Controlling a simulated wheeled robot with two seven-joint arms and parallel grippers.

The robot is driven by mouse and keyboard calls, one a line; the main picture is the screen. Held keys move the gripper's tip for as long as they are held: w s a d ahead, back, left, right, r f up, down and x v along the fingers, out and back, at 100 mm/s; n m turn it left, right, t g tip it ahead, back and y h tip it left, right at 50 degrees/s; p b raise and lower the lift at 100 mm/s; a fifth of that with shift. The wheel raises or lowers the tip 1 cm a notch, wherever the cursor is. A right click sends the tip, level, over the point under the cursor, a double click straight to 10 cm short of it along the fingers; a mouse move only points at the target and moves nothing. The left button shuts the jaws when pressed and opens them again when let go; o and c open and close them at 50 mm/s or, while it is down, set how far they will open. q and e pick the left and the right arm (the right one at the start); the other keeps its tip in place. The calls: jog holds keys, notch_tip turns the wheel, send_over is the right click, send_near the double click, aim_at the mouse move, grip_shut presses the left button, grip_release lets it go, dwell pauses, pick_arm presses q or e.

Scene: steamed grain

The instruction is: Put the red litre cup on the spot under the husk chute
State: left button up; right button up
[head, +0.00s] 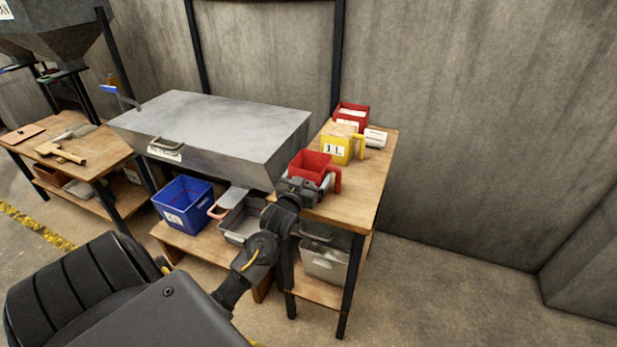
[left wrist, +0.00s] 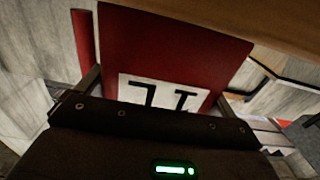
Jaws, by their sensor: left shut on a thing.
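The red litre cup (head: 310,164) has a red handle on its right and is at the near left edge of the right-hand wooden table (head: 352,203). My left gripper (head: 300,188) is shut on it from the near side. In the left wrist view the cup's red wall (left wrist: 170,45) with an upside-down "1 L" label sits between the fingers (left wrist: 160,95). I cannot tell whether its base touches the table. A grey hopper (head: 55,30) is at the top left; I cannot make out which part is the husk chute or its spot. My right gripper is out of view.
A yellow 1 L cup (head: 336,149), another red container (head: 352,113) and a white cylinder (head: 376,138) stand behind. A large metal box (head: 225,122) is left of the table. A blue bin (head: 184,204) and grey tray (head: 240,222) sit below. Tools lie on the left bench (head: 95,148).

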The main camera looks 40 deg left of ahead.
pick_arm(q)
jog(key=shift+f, duration=0.15)
jog(key=o, duration=0.8)
jog(key=shift+r, duration=0.2)
jog(key=shift+s+d+f, duration=0.1)
jog(key=shift+s+d, duration=0.05)
jog(key=shift+s, duration=0.2)
jog(key=b+v, duration=0.1)
jog(key=v, duration=1)
jog(key=shift+s, duration=0.1)
